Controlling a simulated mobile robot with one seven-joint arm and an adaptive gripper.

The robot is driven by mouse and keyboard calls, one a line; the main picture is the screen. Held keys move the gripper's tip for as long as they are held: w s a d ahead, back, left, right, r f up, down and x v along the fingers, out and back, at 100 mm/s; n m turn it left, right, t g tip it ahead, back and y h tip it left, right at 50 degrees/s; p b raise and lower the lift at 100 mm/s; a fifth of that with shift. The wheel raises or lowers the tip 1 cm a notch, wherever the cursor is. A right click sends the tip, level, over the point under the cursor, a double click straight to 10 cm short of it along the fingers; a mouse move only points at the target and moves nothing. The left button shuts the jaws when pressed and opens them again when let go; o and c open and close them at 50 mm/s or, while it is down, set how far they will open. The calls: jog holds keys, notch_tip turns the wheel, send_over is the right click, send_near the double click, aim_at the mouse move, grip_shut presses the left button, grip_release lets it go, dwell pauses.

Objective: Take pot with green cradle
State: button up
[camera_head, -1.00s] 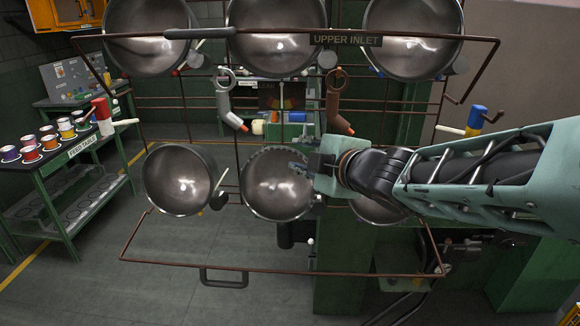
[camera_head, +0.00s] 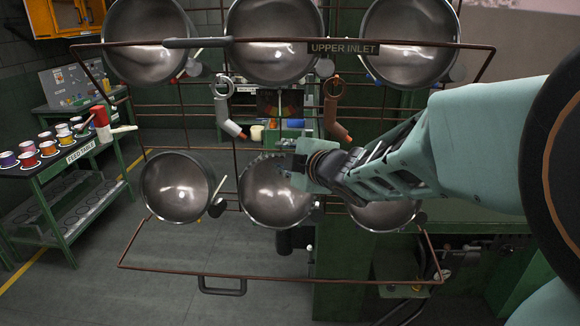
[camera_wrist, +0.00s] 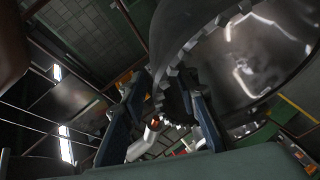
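Several steel pots hang on a brown wire rack in two rows. The lower middle pot (camera_head: 275,192) has a toothed rim along its top edge. My gripper (camera_head: 285,164) is at this pot's upper right rim. In the wrist view my gripper (camera_wrist: 160,100) has its two dark fingers apart, with the toothed rim of the pot (camera_wrist: 235,65) reaching between or just behind them; contact cannot be made out. The gripper looks open. No cradle that is clearly green can be picked out on the rack.
A lower left pot (camera_head: 177,187) hangs beside the middle one. My arm partly covers the lower right pot (camera_head: 383,215). The "UPPER INLET" sign (camera_head: 344,48) is on the top bar. A feed table (camera_head: 75,158) with several coloured cups stands at left. Open floor lies below the rack.

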grip_shut()
jog(key=shift+r, duration=0.15)
dwell(0.4)
jog(key=shift+r, duration=0.1)
